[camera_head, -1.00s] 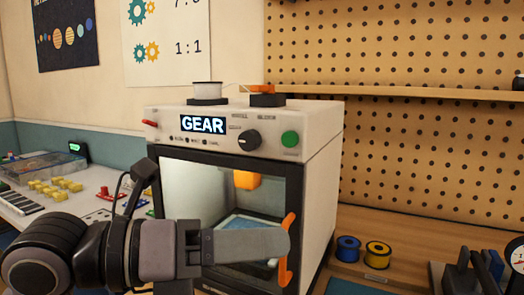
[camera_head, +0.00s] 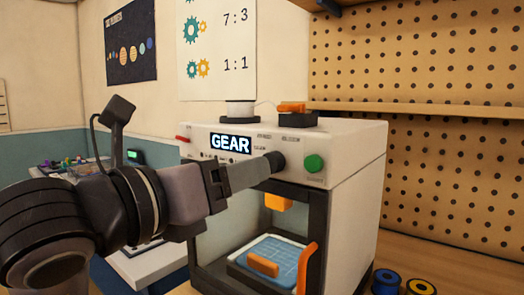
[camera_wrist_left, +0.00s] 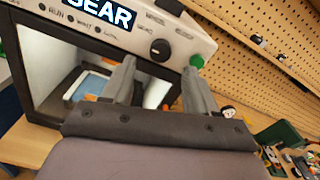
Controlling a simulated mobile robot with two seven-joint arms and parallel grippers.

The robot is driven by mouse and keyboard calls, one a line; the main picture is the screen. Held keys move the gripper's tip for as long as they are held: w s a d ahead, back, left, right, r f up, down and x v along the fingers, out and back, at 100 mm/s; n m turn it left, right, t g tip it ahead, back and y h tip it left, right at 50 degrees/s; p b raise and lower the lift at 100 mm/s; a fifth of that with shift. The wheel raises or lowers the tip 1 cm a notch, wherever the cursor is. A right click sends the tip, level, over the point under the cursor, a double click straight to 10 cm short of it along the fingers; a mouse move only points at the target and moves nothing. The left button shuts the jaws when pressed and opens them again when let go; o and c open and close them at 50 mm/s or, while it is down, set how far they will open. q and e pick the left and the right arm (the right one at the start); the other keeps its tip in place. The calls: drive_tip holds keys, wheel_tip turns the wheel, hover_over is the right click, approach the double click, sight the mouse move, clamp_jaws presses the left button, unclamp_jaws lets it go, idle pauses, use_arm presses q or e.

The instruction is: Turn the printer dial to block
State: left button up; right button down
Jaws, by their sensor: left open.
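The white printer (camera_head: 345,155) stands on the bench, and its display (camera_head: 230,144) reads GEAR. The black dial (camera_head: 278,161) is right of the display and left of the green button (camera_head: 314,163). It also shows whole in the wrist view (camera_wrist_left: 160,50), with a light pointer mark. My left gripper (camera_head: 262,168) is in front of the panel, and its fingertips overlap the dial's left side in the head view. My right gripper is out of view.
The printer's dark front frame and orange handle (camera_head: 306,268) are below the panel. Inside are a blue bed (camera_head: 285,256) and an orange piece (camera_head: 263,264). A filament spool (camera_head: 240,112) sits on top.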

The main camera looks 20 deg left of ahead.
sight(273, 162)
use_arm(q)
drive_tip(key=shift+p+x, duration=1.4)
drive_tip(key=shift+x, duration=1.45)
drive_tip(key=shift+c, duration=0.3)
drive_tip(key=c, duration=1)
